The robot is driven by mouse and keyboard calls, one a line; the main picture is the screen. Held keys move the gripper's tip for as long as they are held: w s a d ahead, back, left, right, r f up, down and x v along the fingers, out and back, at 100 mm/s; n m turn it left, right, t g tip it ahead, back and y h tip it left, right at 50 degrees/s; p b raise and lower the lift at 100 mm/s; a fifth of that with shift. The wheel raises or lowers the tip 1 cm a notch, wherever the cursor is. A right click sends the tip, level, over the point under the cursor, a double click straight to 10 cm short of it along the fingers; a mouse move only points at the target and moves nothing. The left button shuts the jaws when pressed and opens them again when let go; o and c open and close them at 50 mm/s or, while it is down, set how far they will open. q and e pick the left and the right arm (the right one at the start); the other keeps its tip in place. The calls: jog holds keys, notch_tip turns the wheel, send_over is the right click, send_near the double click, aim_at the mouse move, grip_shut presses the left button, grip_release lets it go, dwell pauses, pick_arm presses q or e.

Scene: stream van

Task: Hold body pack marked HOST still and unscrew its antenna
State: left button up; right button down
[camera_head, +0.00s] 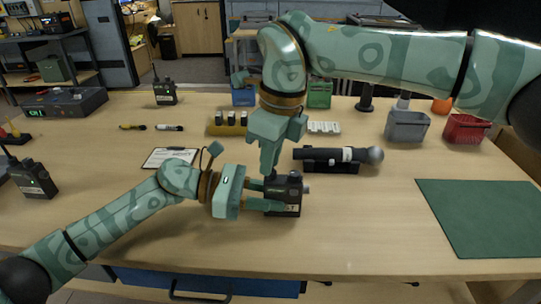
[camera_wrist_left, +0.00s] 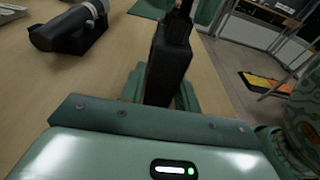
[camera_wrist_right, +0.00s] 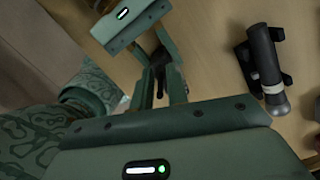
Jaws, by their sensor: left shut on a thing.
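The black body pack (camera_head: 285,200) stands upright near the table's front; the visible end of its label reads "ST". My left gripper (camera_head: 278,196) is shut on its sides from the left; the pack also shows between its fingers in the left wrist view (camera_wrist_left: 168,68). The antenna rises from the pack's top in the left wrist view (camera_wrist_left: 184,12); in the head view my right gripper largely hides it. My right gripper (camera_head: 270,172) points down over the pack's top. In the right wrist view its fingers (camera_wrist_right: 161,88) stand apart on either side of the dark antenna (camera_wrist_right: 159,72).
A microphone (camera_head: 340,155) lies in a black cradle behind the pack. Other body packs stand at the left (camera_head: 35,180) and back (camera_head: 165,95). A clipboard (camera_head: 170,158) lies behind my left arm. A green mat (camera_head: 485,215) lies right; grey (camera_head: 407,127) and red (camera_head: 466,130) bins stand behind it.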

jog(key=n, duration=0.4)
jog(key=shift+g, duration=0.4)
jog(key=shift+r, duration=0.5)
jog(key=shift+r, duration=0.5)
jog(key=shift+r, duration=0.1)
jog(key=shift+r, duration=1.45)
pick_arm(q)
jog(key=o, duration=1.1)
